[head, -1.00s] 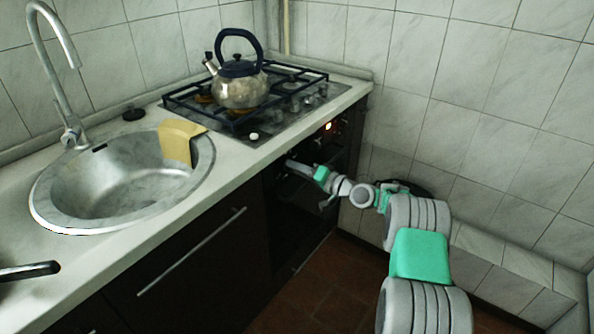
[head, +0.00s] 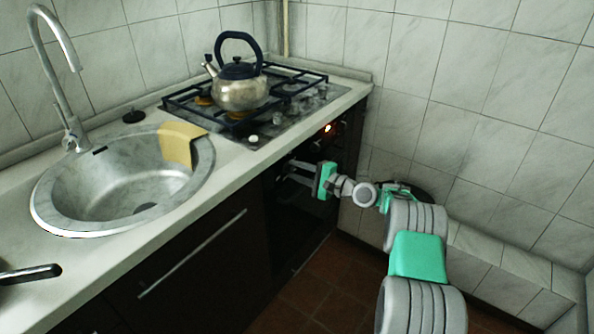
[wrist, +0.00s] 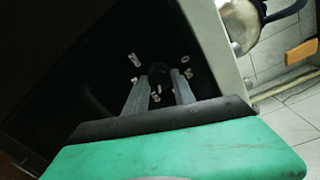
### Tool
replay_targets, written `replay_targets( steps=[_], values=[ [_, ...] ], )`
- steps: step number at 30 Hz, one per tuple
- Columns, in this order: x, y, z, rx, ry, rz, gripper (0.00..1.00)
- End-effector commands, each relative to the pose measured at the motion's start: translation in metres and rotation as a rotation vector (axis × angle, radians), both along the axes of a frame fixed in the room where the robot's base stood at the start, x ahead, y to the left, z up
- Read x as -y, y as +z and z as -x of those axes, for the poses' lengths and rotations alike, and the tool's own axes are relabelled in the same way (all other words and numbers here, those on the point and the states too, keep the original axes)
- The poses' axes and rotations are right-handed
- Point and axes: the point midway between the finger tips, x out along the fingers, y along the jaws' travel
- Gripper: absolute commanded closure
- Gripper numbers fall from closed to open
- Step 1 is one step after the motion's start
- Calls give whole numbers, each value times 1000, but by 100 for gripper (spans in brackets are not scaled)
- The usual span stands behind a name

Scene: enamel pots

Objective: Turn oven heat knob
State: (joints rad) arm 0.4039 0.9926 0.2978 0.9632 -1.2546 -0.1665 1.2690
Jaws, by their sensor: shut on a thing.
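The oven front (head: 300,205) is dark and stands below the hob, with its control panel along the top edge. My gripper (head: 288,171) reaches the left part of this panel from the right. In the wrist view, my gripper (wrist: 162,84) has its two grey fingers on either side of a dark round knob (wrist: 159,70), shut on it. The knob's marking and exact angle are too dark to read. In the head view the fingers and shadow hide this knob.
A small orange light (head: 328,127) glows on the panel's right part. A metal kettle (head: 240,92) stands on the hob (head: 290,112) above. The sink (head: 110,185) with a yellow cloth (head: 178,143) is to the left. A tiled wall (head: 480,110) bounds the right side.

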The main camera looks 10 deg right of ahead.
Motion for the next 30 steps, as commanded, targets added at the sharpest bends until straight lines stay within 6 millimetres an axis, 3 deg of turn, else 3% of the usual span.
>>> replay_targets(
  steps=[13,30],
  values=[
    [1,-1,-1,-175,-1,-176,100],
    [1,-1,-1,-202,-1,-203,100]
  ],
)
